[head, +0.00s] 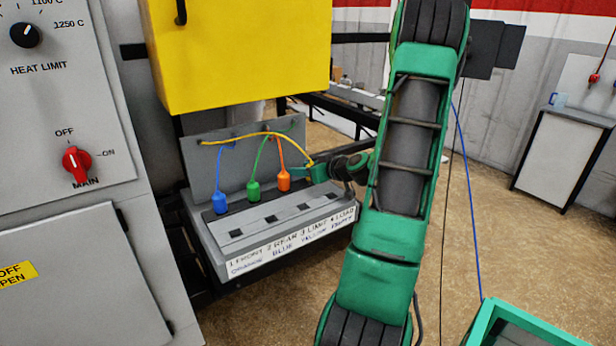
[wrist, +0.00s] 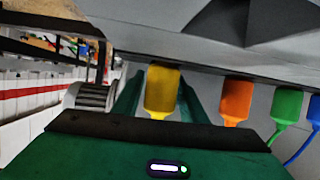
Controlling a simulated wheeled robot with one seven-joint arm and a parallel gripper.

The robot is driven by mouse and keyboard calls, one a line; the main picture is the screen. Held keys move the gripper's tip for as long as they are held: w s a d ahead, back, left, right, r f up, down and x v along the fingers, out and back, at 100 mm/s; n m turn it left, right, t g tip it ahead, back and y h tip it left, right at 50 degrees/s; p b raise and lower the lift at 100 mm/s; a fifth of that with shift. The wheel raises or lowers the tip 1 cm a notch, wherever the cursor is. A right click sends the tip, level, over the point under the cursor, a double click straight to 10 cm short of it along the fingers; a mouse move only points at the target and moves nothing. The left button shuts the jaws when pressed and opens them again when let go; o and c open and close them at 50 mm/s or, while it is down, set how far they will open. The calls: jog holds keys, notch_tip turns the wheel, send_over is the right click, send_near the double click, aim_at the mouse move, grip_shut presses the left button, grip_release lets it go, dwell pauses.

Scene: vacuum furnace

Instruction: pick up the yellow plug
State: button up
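The yellow plug (wrist: 162,90) stands in line with the other plugs in the wrist view, its wide end against the grey panel and its yellow cable leaving the narrow end. The green fingers of my gripper (wrist: 162,105) lie one on each side of it. I cannot tell whether they press on it or leave a small gap. In the head view my gripper (head: 316,173) is at the right end of the plug row, where the yellow cable (head: 262,134) comes down. The yellow plug is mostly hidden there.
An orange plug (wrist: 237,100) stands close beside the yellow one, then a green plug (wrist: 286,105) and a blue plug (head: 220,203). A grey socket box (head: 280,237) with dark slots and a label lies in front. A yellow cabinet (head: 240,55) hangs above.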

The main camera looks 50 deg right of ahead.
jog(key=c, duration=0.7)
jog(key=shift+r, duration=0.1)
